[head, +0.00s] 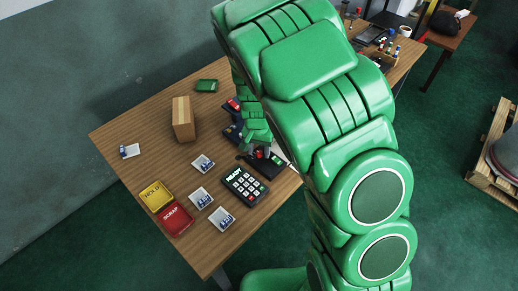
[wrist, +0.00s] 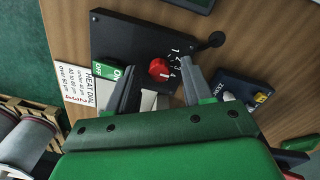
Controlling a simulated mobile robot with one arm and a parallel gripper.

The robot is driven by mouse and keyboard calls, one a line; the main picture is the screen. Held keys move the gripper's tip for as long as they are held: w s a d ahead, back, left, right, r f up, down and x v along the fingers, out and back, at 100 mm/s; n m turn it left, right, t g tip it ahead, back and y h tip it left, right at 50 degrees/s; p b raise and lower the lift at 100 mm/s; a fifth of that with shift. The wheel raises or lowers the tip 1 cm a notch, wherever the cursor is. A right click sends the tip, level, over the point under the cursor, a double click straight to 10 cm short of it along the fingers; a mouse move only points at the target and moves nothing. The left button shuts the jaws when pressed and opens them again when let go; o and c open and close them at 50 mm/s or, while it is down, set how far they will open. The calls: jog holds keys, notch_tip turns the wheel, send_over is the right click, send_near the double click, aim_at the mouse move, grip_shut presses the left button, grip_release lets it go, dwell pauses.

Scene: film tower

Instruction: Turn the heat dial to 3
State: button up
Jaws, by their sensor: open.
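The heat dial is a red round knob (wrist: 159,68) on a black panel (wrist: 125,35) in the wrist view. Small white numerals lie around its right side, and a pale mark shows on the knob; I cannot tell which numeral it points to. My gripper (wrist: 164,73) is open, with one finger to each side of the knob. I cannot tell whether the fingers touch it. A white card headed HEAT DIAL (wrist: 78,88) lies at the panel's left. In the head view, the red knob (head: 260,154) shows small beside my arm, which hides part of the panel.
A second dark device (wrist: 240,90) is at the right. The head view shows a keypad reading READY (head: 245,186), a yellow HOLD tray (head: 155,196), a red SCRAP tray (head: 176,218) and a cardboard box (head: 183,118).

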aim_at(259, 153)
jog(key=shift+r, duration=3.9)
jog(key=s+d+r+n, duration=0.1)
jog(key=s+d+r, duration=0.3)
jog(key=s, duration=0.7)
jog(key=s+d+r+n+g, duration=0.1)
jog(key=s+d+r, duration=0.4)
jog(key=s+r, duration=0.3)
jog(key=s+d+r+n, duration=0.1)
jog(key=s+d+r, duration=0.3)
jog(key=s, duration=0.9)
jog(key=shift+s+d+r+n+g, duration=0.25)
jog(key=shift+s+r+n+g, duration=0.1)
jog(key=shift+r, duration=1.1)
jog(key=shift+c, duration=0.5)
